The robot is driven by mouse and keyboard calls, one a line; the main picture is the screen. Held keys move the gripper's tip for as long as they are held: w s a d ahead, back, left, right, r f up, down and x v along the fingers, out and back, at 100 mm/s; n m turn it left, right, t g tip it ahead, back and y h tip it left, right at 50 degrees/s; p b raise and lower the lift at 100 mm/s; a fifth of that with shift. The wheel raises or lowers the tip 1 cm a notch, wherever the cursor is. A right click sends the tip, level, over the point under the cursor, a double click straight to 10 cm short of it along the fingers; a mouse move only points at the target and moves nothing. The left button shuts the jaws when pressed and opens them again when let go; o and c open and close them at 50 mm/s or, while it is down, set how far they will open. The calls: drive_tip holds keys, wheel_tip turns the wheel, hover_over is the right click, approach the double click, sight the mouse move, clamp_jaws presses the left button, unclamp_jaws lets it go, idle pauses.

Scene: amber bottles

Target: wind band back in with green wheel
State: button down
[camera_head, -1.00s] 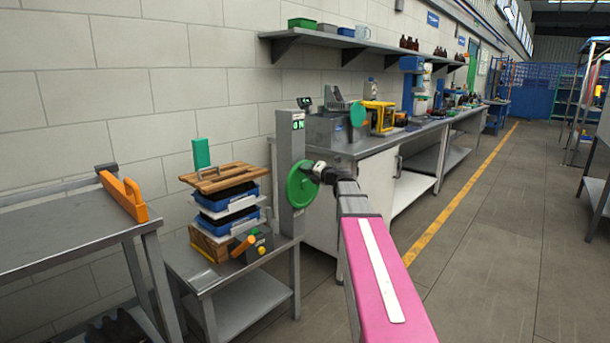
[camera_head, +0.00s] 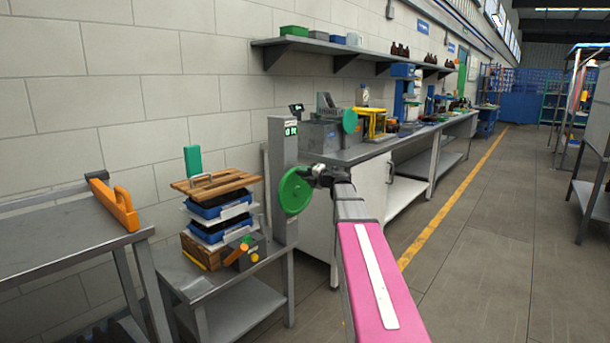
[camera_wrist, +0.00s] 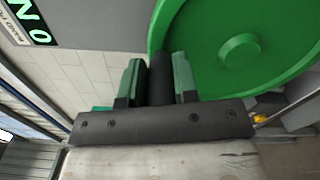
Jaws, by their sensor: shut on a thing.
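The green wheel (camera_head: 295,191) is mounted on the side of a grey upright post (camera_head: 282,160) on a low metal table. In the wrist view its rim and round hub (camera_wrist: 240,48) fill the upper right. My gripper (camera_head: 318,174) is at the wheel's upper right edge. In the wrist view, its two green-padded fingers (camera_wrist: 159,80) are closed on a dark handle (camera_wrist: 160,72) beside the wheel. A green-lit display (camera_head: 290,130) tops the post. I cannot pick out the band with certainty.
Left of the post stands a stack of blue trays (camera_head: 222,205) under a wooden board (camera_head: 216,182). A grey table (camera_head: 60,240) with an orange tool (camera_head: 115,204) is at the left. A long bench (camera_head: 375,150) runs behind.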

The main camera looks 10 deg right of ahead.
drive_tip(key=shift+d+f, duration=0.1)
drive_tip(key=shift+f, duration=0.15)
drive_tip(key=c, duration=0.9)
unclamp_jaws()
drive_tip(key=shift+r, duration=0.1)
drive_tip(key=v, duration=1.1)
